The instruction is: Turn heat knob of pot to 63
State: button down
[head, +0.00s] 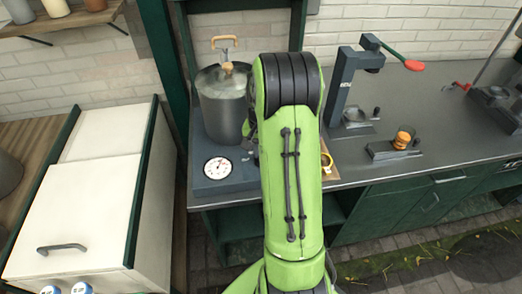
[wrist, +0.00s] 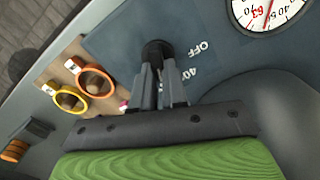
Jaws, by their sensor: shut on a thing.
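The grey pot (head: 222,112) stands on a dark blue heating base (head: 213,186) at the counter's left end. A round white dial (head: 218,168) is on the base's front. The dial also shows, cut off, at the top right of the wrist view (wrist: 266,10), with a red marking that looks like 63; I cannot read its needle exactly. The black heat knob (wrist: 157,48) is beside the printed OFF and 40 marks. My gripper (wrist: 158,68) is shut on the knob. In the head view my green arm hides the knob and gripper.
Orange and yellow rings (wrist: 97,80) lie on a small wooden board close beside the knob. A dark press stand (head: 345,90) with a red-ended lever is to the right. A white cabinet (head: 85,200) stands at the left.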

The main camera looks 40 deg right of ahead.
jog(key=c, duration=1.2)
grip_release()
jog(key=shift+o, duration=0.2)
notch_tip(320, 180, up, 16)
jog(key=p, duration=0.3)
jog(key=shift+f, duration=0.1)
jog(key=s+a+r+n+t, duration=0.1)
jog(key=s+a+r+n, duration=0.15)
jog(key=a+r, duration=0.45)
jog(key=s+a+f+n+t, duration=0.2)
jog(key=s+a+n+t, duration=0.2)
jog(key=s+a+n, duration=0.5)
jog(key=s+a, duration=0.4)
jog(key=a, duration=0.4)
jog(key=shift+s+t, duration=0.3)
jog(key=shift+s, duration=0.1)
